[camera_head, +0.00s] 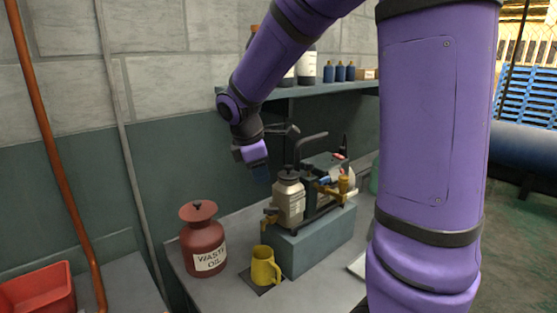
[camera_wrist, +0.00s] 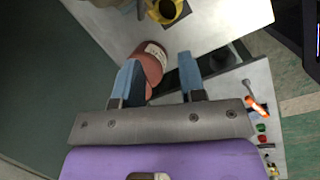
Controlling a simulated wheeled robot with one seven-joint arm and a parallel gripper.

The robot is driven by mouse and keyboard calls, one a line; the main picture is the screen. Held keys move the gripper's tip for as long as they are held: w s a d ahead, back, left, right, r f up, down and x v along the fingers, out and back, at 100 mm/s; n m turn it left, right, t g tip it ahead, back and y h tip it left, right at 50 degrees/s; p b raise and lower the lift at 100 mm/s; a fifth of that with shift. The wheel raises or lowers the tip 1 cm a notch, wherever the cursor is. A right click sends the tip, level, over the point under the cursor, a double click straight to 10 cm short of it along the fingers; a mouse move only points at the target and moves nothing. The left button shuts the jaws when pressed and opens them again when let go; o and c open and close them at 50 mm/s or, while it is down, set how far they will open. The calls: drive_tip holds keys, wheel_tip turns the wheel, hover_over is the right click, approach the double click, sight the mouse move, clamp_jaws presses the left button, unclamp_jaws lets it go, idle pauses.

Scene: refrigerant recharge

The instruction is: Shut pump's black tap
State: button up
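The pump (camera_head: 320,188) stands on a grey-green block (camera_head: 300,250) on the bench, with a grey metal bottle (camera_head: 289,200) at its left end. It has brass, blue and red fittings. A black bent bar (camera_head: 311,138) rises behind the bottle; I cannot tell whether it is the black tap or part of the pump. My gripper (camera_head: 261,172) hangs in the air above and left of the bottle, apart from it. In the wrist view my gripper (camera_wrist: 160,68) is open, with its blue fingers apart and nothing between their tips. No black tap shows clearly in the wrist view.
A red waste oil can (camera_head: 204,245) and a yellow mug (camera_head: 265,266) stand left and in front of the block. A shelf (camera_head: 312,89) with bottles runs along the wall behind. A red bin (camera_head: 37,290) is at lower left.

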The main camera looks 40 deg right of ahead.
drive_tip(key=s+a+r+m+t+y, duration=0.1)
drive_tip(key=s+a+r+m, duration=0.1)
drive_tip(key=s+r+m, duration=0.2)
drive_tip(key=s+a+r+m+t+y, duration=0.1)
drive_tip(key=s+r+m, duration=0.3)
drive_tip(key=s, duration=0.5)
drive_tip(key=shift+a+t, duration=0.4)
drive_tip(key=shift+a, duration=0.3)
drive_tip(key=shift+s, duration=0.1)
